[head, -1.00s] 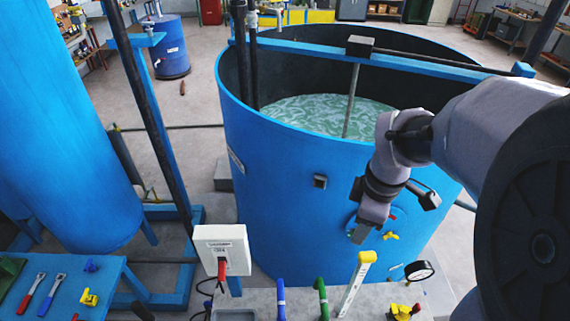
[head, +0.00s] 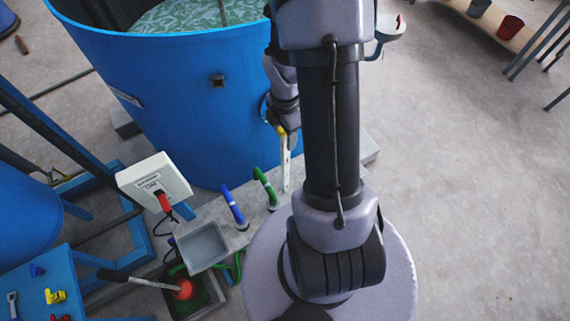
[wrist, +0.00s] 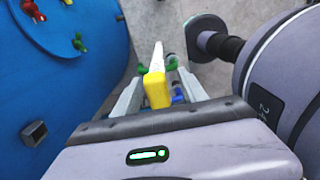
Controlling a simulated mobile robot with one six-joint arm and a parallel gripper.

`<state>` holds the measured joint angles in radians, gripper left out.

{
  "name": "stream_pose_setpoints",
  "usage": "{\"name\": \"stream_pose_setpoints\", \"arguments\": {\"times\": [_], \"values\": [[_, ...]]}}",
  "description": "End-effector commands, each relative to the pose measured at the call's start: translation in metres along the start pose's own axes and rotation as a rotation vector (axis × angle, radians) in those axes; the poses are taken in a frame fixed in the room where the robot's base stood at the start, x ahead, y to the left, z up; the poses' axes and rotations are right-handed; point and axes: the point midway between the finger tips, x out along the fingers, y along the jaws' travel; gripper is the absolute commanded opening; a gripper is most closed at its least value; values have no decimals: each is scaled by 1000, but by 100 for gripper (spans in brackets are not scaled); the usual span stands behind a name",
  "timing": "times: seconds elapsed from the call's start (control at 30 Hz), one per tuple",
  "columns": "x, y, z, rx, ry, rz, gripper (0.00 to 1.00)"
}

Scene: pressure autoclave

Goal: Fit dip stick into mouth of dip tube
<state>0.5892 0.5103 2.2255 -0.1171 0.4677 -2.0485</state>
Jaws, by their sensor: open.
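The dip stick is a flat white strip (head: 286,172) with a yellow top. It stands roughly upright over the grey plinth in front of the blue tank. My gripper (head: 285,140) is at its top. In the wrist view, the yellow top (wrist: 157,94) sits between my two open fingers (wrist: 158,82), with gaps on both sides. The white strip runs away beyond it. The stick's lower end is hard to see, and I cannot make out the mouth of the dip tube.
Blue (head: 234,206) and green (head: 265,187) handles stand left of the stick on the plinth (head: 212,212). The blue tank (head: 165,100) rises close behind. A white switch box (head: 154,179) and grey tray (head: 202,247) are further left. Open floor (head: 470,180) lies right.

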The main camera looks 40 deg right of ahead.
Motion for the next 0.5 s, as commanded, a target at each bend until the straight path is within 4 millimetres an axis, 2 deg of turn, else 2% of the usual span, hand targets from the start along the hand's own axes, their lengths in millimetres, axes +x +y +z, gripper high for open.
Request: {"name": "stream_pose_setpoints", "arguments": {"times": [0.1,0.17,0.4,0.5], "values": [[24,0,-2,0,1,-3,50],[30,0,-2,0,1,-2,50],[33,1,-1,1,0,1,50],[33,1,-1,1,0,1,31]]}}
